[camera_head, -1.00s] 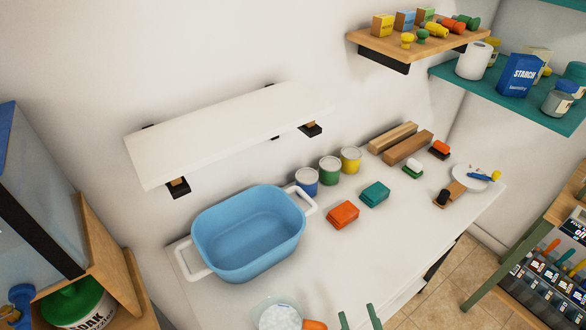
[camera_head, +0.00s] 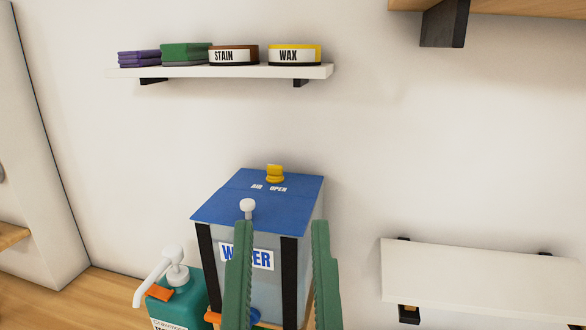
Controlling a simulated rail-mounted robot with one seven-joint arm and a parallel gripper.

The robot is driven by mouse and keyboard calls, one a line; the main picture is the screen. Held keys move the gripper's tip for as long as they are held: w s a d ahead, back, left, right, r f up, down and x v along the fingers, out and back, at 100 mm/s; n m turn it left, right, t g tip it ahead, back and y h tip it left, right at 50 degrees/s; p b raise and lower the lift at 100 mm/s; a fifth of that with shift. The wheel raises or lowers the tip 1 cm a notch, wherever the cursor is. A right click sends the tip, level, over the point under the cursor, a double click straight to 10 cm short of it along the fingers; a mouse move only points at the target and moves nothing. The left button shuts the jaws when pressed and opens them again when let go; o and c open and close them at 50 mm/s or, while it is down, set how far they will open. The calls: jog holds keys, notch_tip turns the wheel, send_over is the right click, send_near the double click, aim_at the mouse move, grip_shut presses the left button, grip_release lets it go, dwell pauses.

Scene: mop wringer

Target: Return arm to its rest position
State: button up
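My gripper (camera_head: 280,272) shows at the bottom centre as two green fingers pointing up. The fingers stand apart with nothing between them, so it is open and empty. It appears in front of a water tank with a blue lid (camera_head: 262,200) and covers part of the tank's WATER label. The rest of my arm is out of view.
A teal pump bottle (camera_head: 178,298) stands left of the tank. A white wall shelf (camera_head: 220,71) above holds sponges and STAIN and WAX tins. An empty white shelf (camera_head: 480,280) is at right.

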notch_tip(320, 180, up, 29)
jog(key=p, duration=2.6)
jog(key=shift+r+p, duration=0.2)
jog(key=shift+p, duration=0.1)
